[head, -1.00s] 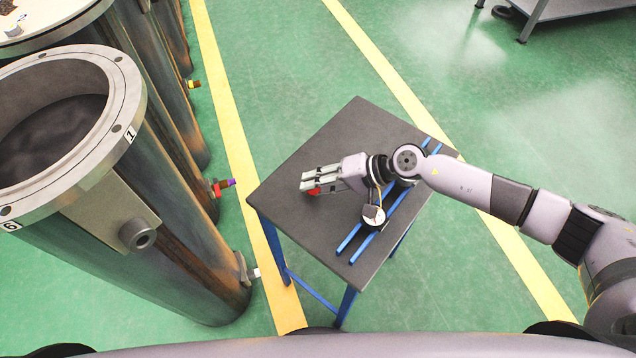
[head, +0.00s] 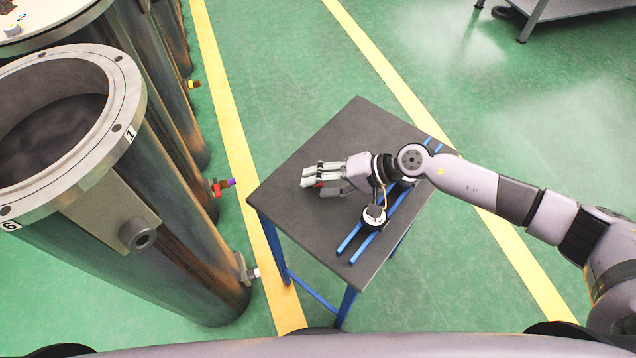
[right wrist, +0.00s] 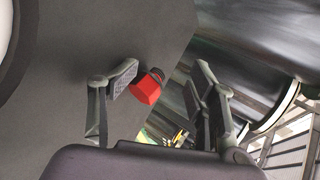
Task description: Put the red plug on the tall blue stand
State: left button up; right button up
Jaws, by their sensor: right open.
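The blue stand (head: 300,170) has a dark grey top and blue legs, with blue rails on the right part of its top. The red plug (right wrist: 147,89) shows in the right wrist view between the two fingers, with a dark end, against the grey top. In the head view only a bit of the red plug (head: 319,184) shows, mostly hidden by the fingers. My right gripper (head: 318,182) is low over the top, its fingers pointing left. In the right wrist view the right gripper (right wrist: 165,84) is open around the plug. My left gripper is not in view.
Large flanged metal cylinders (head: 150,240) stand left of the stand, with small coloured fittings (head: 222,186) low on their sides. Yellow lines (head: 228,110) run along the green floor. A grey table (head: 560,10) stands at the top right. The top's front left part is clear.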

jog(key=v, duration=1.1)
jog(key=shift+d, duration=0.1)
